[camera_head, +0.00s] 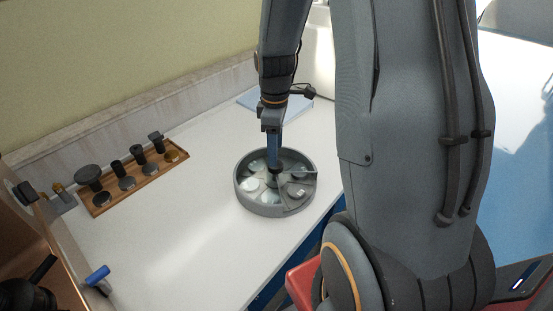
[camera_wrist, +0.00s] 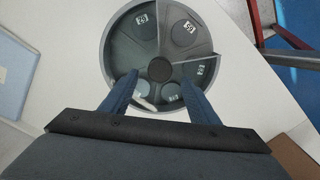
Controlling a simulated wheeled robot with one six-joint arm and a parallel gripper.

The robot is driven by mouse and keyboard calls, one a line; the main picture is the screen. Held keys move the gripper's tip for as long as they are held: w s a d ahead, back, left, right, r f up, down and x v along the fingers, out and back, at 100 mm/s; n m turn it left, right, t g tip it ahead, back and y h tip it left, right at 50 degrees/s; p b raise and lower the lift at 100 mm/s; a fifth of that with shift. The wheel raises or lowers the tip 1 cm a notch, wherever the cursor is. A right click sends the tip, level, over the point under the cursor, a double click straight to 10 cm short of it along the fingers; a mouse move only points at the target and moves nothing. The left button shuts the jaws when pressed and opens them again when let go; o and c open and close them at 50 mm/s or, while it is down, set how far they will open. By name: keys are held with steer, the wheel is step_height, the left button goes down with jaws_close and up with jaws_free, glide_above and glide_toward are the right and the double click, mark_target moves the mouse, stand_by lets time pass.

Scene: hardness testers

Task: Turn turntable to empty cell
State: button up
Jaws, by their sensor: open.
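The round grey turntable (camera_head: 262,208) stands on the white bench, divided into wedge-shaped cells. My gripper (camera_head: 273,168) points down over its middle. In the wrist view the turntable's rim (camera_wrist: 106,48) surrounds several cells, some holding round pieces with white labels. A dark central knob (camera_wrist: 160,69) lies between my open fingertips (camera_wrist: 159,82); I cannot tell whether they touch it. A cell at the left (camera_wrist: 124,56) shows no piece in its visible part. My fingers and palm hide the near side of the turntable.
A wooden tray (camera_head: 147,181) with several dark cylindrical parts and discs lies near the wall at left. A blue-handled item (camera_head: 97,275) is at the front left. A light blue sheet (camera_head: 250,101) lies behind the turntable. The bench between tray and turntable is clear.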

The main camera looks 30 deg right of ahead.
mark_target(275, 173)
steer(key=shift+f+p, duration=0.45)
steer(key=shift+f, duration=2.05)
steer(key=shift+s, duration=0.1)
jaws_close()
